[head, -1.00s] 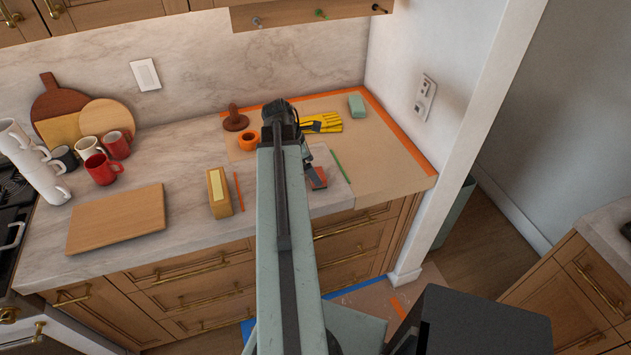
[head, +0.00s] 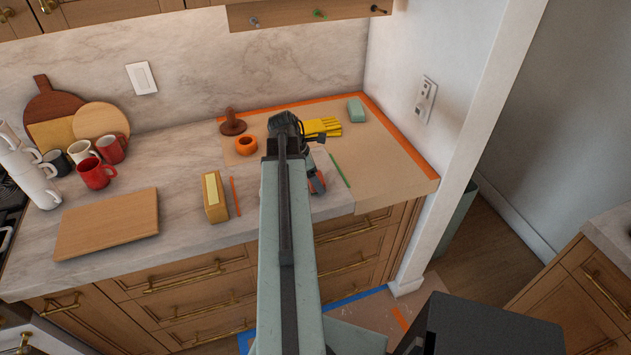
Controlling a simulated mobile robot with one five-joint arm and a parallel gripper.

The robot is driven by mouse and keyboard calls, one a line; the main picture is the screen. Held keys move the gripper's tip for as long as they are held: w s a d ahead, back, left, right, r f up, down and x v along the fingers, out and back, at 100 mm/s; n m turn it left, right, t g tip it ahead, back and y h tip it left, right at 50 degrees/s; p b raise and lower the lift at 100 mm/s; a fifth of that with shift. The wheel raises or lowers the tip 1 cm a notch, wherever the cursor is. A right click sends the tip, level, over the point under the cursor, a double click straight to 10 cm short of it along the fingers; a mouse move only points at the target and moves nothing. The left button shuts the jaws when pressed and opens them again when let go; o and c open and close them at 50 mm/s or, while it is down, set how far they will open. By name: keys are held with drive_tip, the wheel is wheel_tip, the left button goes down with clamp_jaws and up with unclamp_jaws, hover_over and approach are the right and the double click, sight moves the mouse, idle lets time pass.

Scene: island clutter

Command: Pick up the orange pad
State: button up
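The orange pad (head: 319,182) lies on the counter just right of my arm. Only a small reddish-orange part of it shows; the rest is hidden behind my gripper and arm. My gripper (head: 312,181) points down at the pad, very close to it. Its fingertips are dark, small and partly hidden by the arm, so I cannot tell whether they touch the pad or are open or shut.
A green strip (head: 340,170) lies right of the pad. An orange tape roll (head: 246,145), yellow gloves (head: 324,127), a teal block (head: 356,109) and a yellow-topped box (head: 215,197) stand around. Mugs (head: 96,171) and a wooden board (head: 108,222) are left. The right wall (head: 428,60) bounds the counter.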

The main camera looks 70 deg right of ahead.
wheel_tip(320, 180, up, 10)
drive_tip(key=p, duration=1)
drive_tip(key=shift+r, duration=0.1)
